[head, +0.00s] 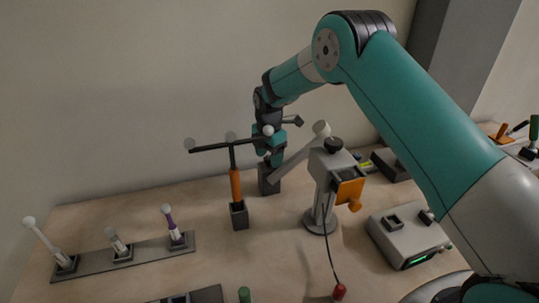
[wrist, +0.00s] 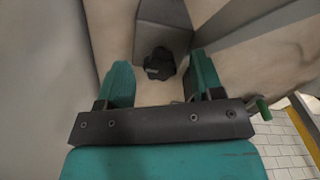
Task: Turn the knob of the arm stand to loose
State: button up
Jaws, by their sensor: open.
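The arm stand (head: 318,200) has a grey block head on a post with a round foot. A black knob (head: 333,146) sits on top of the head, and an orange part is on its front side. A pale bar with a ball end slants beside the head. My gripper (head: 271,157) is behind and left of the stand head, partly hidden by the bar. In the wrist view my gripper (wrist: 160,85) is open and empty. A black lobed knob (wrist: 160,64) on a grey block shows between the fingers; I cannot tell whether they touch it.
A black crossbar on an orange post (head: 236,185) stands left of the stand. A strip with several upright rods (head: 130,257) lies at front left. A grey box with a green display (head: 410,238) stands at right. A red-ended cable hangs in front of the stand.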

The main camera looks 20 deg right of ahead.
aim_at(269, 158)
notch_tip(269, 158, up, 8)
jog(key=p, duration=0.5)
jog(key=shift+f, duration=0.1)
jog(key=s+d+r+m, duration=0.2)
jog(key=s+r+m, duration=0.1)
jog(key=s+m, duration=0.1)
jog(key=s+d+r+m+t, duration=0.1)
jog(key=s+d+r+m, duration=0.1)
jog(key=s+r+m, duration=0.1)
jog(key=s+d+r+m, duration=0.2)
jog(key=s+r+m, duration=0.1)
jog(key=s+m, duration=0.1)
jog(key=shift+s+d+m, duration=0.25)
jog(key=shift+s+m, duration=0.15)
jog(key=shift+s, duration=0.45)
jog(key=s+d+r+m+t, duration=0.2)
jog(key=s+d+m, duration=0.1)
jog(key=s+m, duration=1.05)
jog(key=s+a+r+n+g+y, duration=0.1)
jog(key=s+a+r+n+y, duration=0.1)
jog(key=s+a+r+n, duration=0.2)
jog(key=s+a+r+n+g+y, duration=0.2)
jog(key=s+a+r+n, duration=0.2)
jog(key=s+a, duration=0.5)
jog(key=shift+a+n, duration=0.6)
jog(key=shift+n, duration=0.25)
